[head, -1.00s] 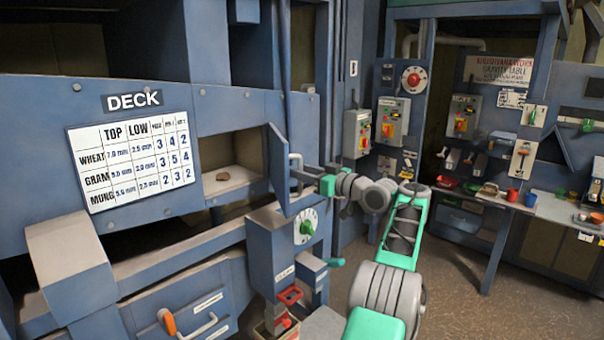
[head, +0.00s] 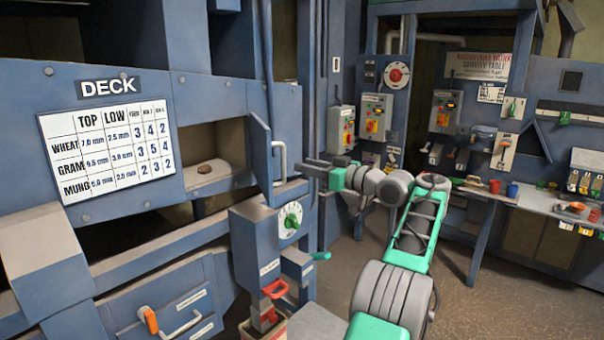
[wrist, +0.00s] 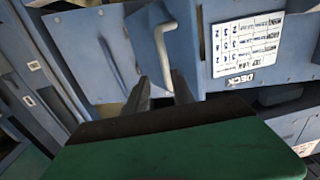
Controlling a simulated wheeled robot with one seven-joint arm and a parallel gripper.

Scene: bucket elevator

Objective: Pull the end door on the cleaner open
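The end door (head: 261,165) is a blue panel hinged at the cleaner's end opening, and it stands swung out from it. Its pale bar handle (head: 283,160) faces my gripper. In the wrist view the fingers (wrist: 160,88) are apart, and the handle's lower end lines up with the gap. Nothing seems gripped.
Inside the opening lies a small brown lump (head: 205,169). A dial box (head: 290,218) sits just below the door and handle. A red-handled part (head: 274,289) is lower down. Control boxes (head: 375,117) are on the wall behind. Open floor (head: 480,310) lies to the right.

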